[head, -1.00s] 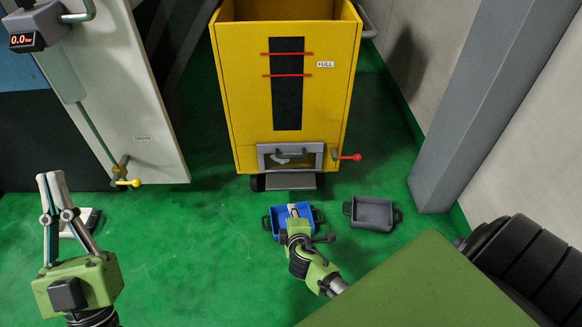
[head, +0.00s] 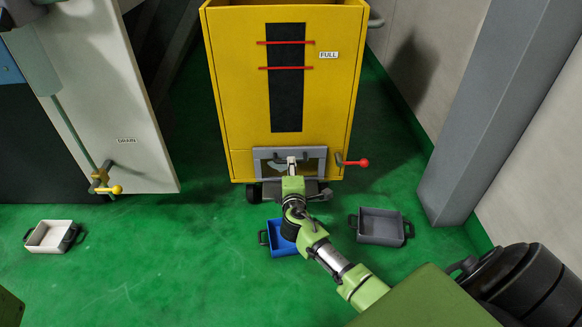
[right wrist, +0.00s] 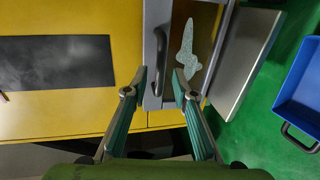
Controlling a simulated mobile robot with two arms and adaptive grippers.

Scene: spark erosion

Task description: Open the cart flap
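The yellow cart (head: 230,90) stands in the middle of the head view. My left gripper is out of view.
A blue tray (head: 276,240), partly hidden by my right arm, and a dark grey tray (head: 381,228) lie on the green floor before the cart. A white tray (head: 48,238) lies at left. A grey pillar (head: 465,125) stands at right.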

